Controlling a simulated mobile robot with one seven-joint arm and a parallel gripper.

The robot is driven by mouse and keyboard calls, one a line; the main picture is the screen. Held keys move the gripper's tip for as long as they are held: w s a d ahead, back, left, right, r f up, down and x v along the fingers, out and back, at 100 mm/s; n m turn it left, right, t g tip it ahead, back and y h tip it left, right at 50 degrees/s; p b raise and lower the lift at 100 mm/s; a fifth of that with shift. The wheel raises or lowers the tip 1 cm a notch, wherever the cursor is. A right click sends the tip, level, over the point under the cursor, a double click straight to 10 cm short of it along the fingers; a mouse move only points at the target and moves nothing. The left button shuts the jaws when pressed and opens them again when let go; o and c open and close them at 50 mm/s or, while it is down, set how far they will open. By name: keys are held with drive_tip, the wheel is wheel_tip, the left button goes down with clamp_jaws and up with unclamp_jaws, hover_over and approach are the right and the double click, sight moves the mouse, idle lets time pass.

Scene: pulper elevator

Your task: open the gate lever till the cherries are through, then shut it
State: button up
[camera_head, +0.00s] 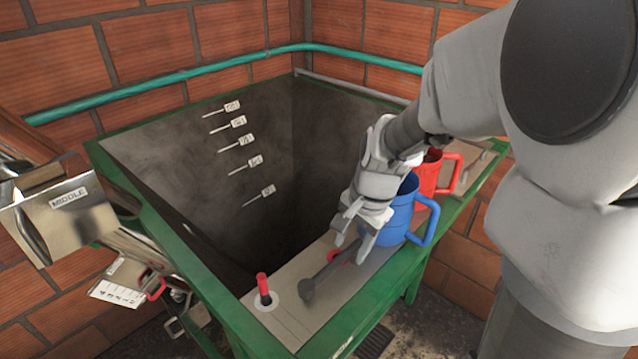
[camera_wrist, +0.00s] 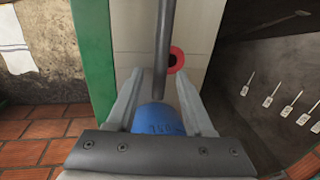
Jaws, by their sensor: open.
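The gate lever (camera_head: 327,272) is a dark grey bar with a rounded knob, lying low over the pale ledge of the green-framed hopper (camera_head: 215,266). In the wrist view the bar (camera_wrist: 166,40) runs from the top edge down between the fingertips. My gripper (camera_head: 352,240) is open above the ledge, fingers pointing down around the bar's line. The fingers (camera_wrist: 160,80) show on both sides of the bar, with no clear contact. The hopper's inside is dark, and no cherries can be made out in it.
A blue mug (camera_head: 400,217) stands close beside my gripper, with a red mug (camera_head: 431,172) behind it. A red peg (camera_head: 263,290) stands on the ledge left of the knob. A red ring (camera_wrist: 177,60) lies beside the bar. A metal box labelled MIDDLE (camera_head: 62,215) is at left.

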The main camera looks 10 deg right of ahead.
clamp_jaws()
idle(1.4)
